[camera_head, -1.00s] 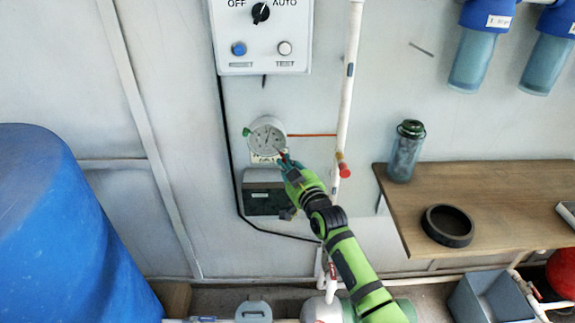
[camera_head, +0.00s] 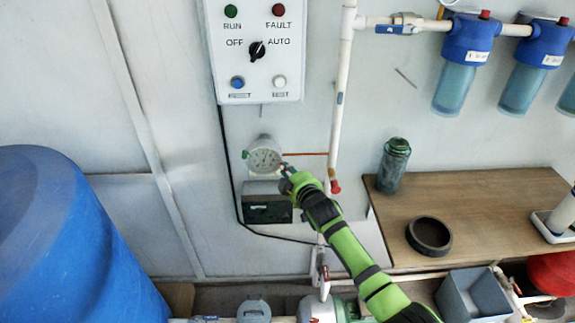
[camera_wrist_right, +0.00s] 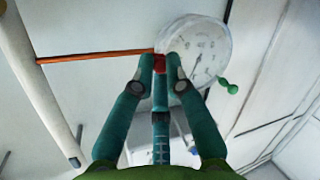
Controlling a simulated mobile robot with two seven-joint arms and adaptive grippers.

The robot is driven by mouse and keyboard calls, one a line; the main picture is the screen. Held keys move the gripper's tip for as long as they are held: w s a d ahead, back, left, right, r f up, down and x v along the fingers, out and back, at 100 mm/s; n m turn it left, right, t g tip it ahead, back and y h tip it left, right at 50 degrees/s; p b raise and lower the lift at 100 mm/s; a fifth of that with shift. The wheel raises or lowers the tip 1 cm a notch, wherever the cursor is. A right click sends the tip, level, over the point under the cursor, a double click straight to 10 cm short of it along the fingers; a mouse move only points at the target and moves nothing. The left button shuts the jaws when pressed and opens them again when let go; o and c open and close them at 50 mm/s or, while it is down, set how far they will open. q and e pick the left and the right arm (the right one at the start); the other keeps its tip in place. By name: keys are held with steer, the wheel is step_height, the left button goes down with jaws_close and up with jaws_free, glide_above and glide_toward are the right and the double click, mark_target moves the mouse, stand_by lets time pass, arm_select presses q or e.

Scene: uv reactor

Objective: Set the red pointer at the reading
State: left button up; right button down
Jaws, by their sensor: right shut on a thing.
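The round white gauge (camera_head: 264,156) is on the wall below the control box, and it also shows in the right wrist view (camera_wrist_right: 200,45). A small red piece (camera_wrist_right: 160,63) shows at the gauge's rim, between my right fingertips. My right gripper (camera_head: 285,168) reaches the gauge's lower right edge; its teal fingers are shut on the red piece in the right wrist view (camera_wrist_right: 160,75). A thin dark needle shows on the dial, but its reading is too small to tell. A green knob (camera_wrist_right: 229,86) sticks out from the gauge's side. My left gripper is not in view.
The control box (camera_head: 252,75) hangs above the gauge and a dark box (camera_head: 267,203) is below it. A thin orange-red line (camera_head: 307,154) runs from the gauge to a white vertical pipe (camera_head: 341,90). A wooden shelf (camera_head: 480,200) stands at right, a blue tank (camera_head: 70,240) at left.

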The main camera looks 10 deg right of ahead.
steer(key=shift+a+r+n+g+h+p, duration=0.3)
steer(key=shift+r+n+h+p, duration=0.35)
steer(key=shift+r+n+p, duration=0.6)
steer(key=shift+a+r+n+g+h+p, duration=0.1)
steer(key=shift+r+n+g+h+p, duration=0.45)
steer(key=shift+n+p, duration=0.75)
steer(key=shift+r+m, duration=0.1)
steer(key=shift+m, duration=0.15)
steer(key=c, duration=1.3)
jaws_free()
steer(key=shift+o, duration=0.2)
steer(key=v, duration=1.2)
steer(key=shift+a, duration=0.1)
